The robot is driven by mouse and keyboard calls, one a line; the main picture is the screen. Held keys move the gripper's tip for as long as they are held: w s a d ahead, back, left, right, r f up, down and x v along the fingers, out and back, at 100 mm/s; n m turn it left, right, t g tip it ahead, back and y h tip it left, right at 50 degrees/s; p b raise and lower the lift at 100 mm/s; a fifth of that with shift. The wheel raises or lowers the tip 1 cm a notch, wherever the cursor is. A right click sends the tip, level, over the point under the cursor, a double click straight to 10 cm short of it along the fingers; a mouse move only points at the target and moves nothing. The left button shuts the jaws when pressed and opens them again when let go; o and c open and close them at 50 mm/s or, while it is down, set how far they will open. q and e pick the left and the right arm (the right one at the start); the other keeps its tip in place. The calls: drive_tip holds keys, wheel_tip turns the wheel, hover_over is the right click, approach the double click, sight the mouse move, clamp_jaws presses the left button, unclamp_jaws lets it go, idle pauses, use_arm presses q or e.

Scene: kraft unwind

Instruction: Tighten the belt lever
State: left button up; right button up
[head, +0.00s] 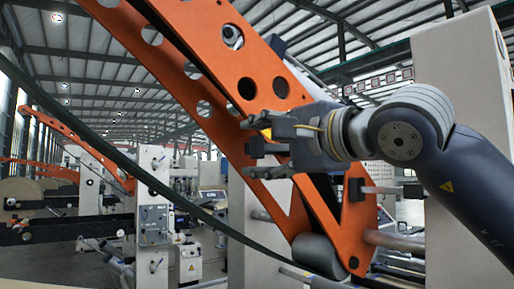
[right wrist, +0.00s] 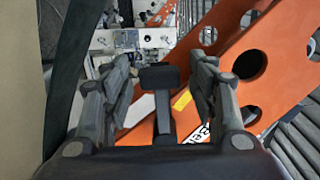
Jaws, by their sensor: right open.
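The belt lever (right wrist: 164,108) is a dark T-shaped handle in the right wrist view, with a wide black grip and a stem toward the camera. A partly hidden white label reading "Be..." is beside its stem on the orange arm (right wrist: 236,83). My right gripper (right wrist: 158,88) is open, its fingers on either side of the lever with visible gaps. In the head view my right gripper (head: 256,147) points left in front of the orange arm (head: 213,70); a dark block between its fingers seems to be the lever grip. My left gripper is not in view.
A dark belt (head: 130,170) slopes across the head view from upper left to lower right. A grey roller (head: 318,254) sits at the orange arm's lower end. A pale machine column (head: 465,90) stands at right. More machines and orange arms stand behind at left.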

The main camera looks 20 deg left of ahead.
drive_tip(key=v, duration=1)
drive_tip(key=shift+s+d, duration=0.25)
drive_tip(key=shift+d, duration=0.1)
drive_tip(key=shift+c, duration=0.3)
